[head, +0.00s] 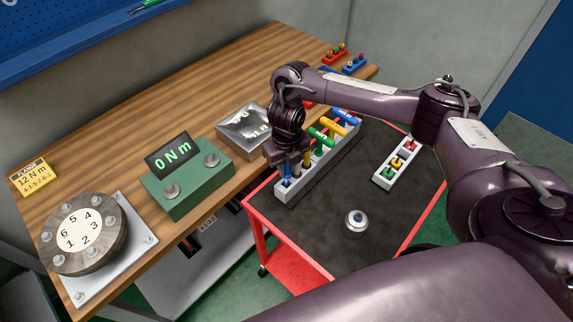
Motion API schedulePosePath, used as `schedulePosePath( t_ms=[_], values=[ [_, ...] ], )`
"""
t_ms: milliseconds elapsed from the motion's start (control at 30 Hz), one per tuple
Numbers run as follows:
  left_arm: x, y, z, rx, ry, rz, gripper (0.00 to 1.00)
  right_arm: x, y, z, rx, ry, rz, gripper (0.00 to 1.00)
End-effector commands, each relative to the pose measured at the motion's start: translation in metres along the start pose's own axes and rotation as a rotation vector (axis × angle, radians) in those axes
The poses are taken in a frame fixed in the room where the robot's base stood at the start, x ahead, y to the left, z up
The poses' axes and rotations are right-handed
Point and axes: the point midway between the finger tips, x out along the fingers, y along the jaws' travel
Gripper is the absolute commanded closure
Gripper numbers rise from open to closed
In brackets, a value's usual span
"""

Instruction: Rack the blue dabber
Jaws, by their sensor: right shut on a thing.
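My right gripper (293,160) points down over the near end of the long grey rack (289,195) on the black trolley top. It is shut on a small, mostly hidden blue piece (287,171), which looks like the blue dabber. The piece is at or just above the rack's near end; I cannot tell whether it is seated in a slot. Green, yellow and blue T-handles (333,127) stand farther along this rack. My left gripper is not in view.
A small pale rack (380,181) with green, orange and red pieces stands at the right. A round pale pot (357,221) with a bluish top sits in front. The wooden bench holds a green 0 Nm display box (183,186) and a numbered flange (83,235).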

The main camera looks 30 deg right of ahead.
Motion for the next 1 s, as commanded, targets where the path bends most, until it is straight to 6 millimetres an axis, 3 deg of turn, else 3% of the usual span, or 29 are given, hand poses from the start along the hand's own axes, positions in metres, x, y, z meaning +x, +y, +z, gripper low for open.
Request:
schedulePosePath(
  t_ms=[1000],
  values=[
    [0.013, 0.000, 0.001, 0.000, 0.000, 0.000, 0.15, 0.015, 0.000, 0.000, 0.000, 0.000, 0.000, 1.00]
  ],
)
